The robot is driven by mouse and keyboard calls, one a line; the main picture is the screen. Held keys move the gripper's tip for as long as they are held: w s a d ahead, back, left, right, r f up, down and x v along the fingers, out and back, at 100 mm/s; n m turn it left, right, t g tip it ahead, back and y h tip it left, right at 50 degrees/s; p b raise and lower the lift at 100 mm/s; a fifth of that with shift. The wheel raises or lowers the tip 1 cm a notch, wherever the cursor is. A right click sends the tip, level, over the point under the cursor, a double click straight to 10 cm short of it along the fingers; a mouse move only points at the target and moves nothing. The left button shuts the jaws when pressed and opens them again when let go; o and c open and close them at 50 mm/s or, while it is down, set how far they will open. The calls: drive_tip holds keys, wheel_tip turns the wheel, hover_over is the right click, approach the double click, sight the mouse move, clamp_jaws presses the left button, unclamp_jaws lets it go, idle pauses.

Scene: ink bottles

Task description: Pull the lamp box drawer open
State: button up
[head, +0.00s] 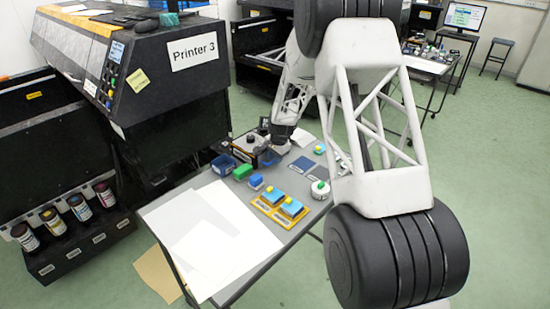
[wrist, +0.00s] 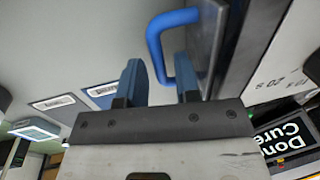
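The lamp box shows in the wrist view as a dark panel (wrist: 214,45) at the upper right, with a pale side. A blue U-shaped handle (wrist: 154,40) sticks out from the panel. My gripper (wrist: 160,80) is open, with one dark blue finger to the left of the handle's outer bar and the other to its right, close to the handle's lower end. I cannot tell whether either finger touches it. In the head view my gripper (head: 278,143) is small at the far end of the table, beside a dark box (head: 243,149); its fingertips and the handle are not clear there.
The grey table (head: 240,203) holds white sheets (head: 205,235), a blue bin (head: 222,165), a green block (head: 243,172), a yellow tray (head: 266,209) with blue-topped items and a round white object (head: 320,190). Printer 3 (head: 160,85) stands left. A "Done Cure" sign (wrist: 285,138) shows at lower right.

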clamp_jaws()
drive_tip(key=s+d, duration=0.6)
drive_tip(key=d, duration=0.1)
drive_tip(key=shift+s, duration=0.4)
drive_tip(key=shift+o, duration=1.1)
unclamp_jaws()
drive_tip(key=shift+r, duration=0.1)
wheel_tip(320, 180, up, 8)
drive_tip(key=s+d, duration=0.1)
drive_tip(key=shift+f, duration=0.2)
